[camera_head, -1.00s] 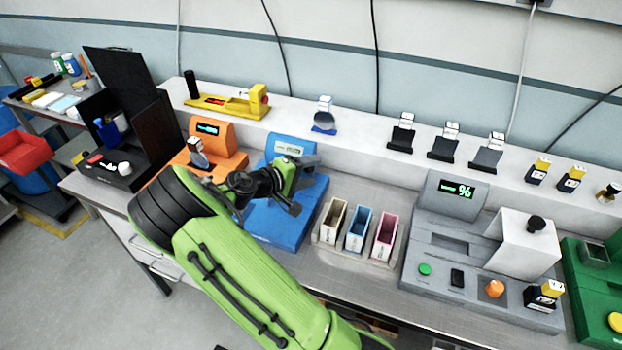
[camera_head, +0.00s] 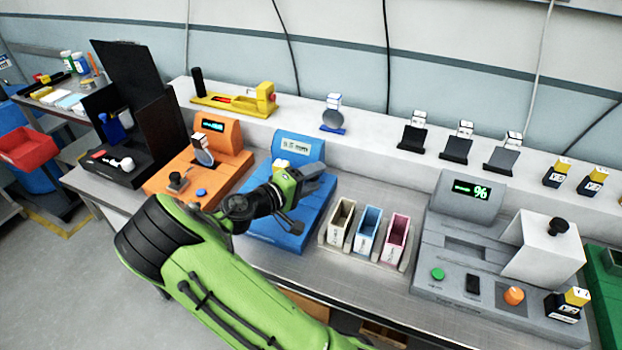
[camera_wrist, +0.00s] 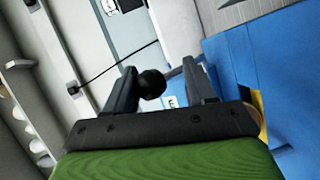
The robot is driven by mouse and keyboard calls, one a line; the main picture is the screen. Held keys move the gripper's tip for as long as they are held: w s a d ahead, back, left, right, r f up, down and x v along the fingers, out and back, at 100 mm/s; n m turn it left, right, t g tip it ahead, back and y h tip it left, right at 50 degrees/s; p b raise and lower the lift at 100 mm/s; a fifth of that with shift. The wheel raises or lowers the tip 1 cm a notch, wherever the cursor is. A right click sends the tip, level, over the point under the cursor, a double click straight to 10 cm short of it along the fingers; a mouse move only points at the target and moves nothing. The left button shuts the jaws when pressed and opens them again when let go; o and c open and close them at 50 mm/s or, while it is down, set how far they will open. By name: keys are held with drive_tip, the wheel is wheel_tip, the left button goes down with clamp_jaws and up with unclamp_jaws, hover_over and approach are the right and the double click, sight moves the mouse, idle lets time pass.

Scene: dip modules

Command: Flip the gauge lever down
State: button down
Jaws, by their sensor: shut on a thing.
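The blue gauge (camera_head: 276,236) stands on the bench, with a lit display (camera_head: 297,147) reading about 9.6 mm. My gripper (camera_head: 300,198) is over the front right part of the gauge and hides much of its body. In the wrist view, a black ball knob (camera_wrist: 152,84) of the lever sits between the two fingers of my gripper (camera_wrist: 160,87), close against the left finger. My gripper is shut on the lever. The lever's shaft and its angle are hidden in both views.
An orange device (camera_head: 215,170) with a round-headed piece is left of the gauge. A tray with three cuvette-like holders (camera_head: 367,232) stands just right of it. A grey instrument (camera_head: 455,255) is further right. A yellow fixture (camera_head: 235,98) sits on the rear shelf.

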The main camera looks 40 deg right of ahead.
drive_tip(key=shift+s+d+f, duration=0.1)
drive_tip(key=shift+s, duration=0.05)
drive_tip(key=c, duration=0.7)
unclamp_jaws()
drive_tip(key=shift+c, duration=0.2)
drive_tip(key=o, duration=0.4)
drive_tip(key=shift+d, duration=0.25)
drive_tip(key=shift+a, duration=0.15)
drive_tip(key=shift+a, duration=0.1)
drive_tip(key=a+r+p, duration=0.2)
drive_tip(key=a, duration=1.3)
drive_tip(key=shift+s+a+r, duration=0.2)
drive_tip(key=shift+s+r, duration=0.05)
drive_tip(key=shift+s, duration=0.05)
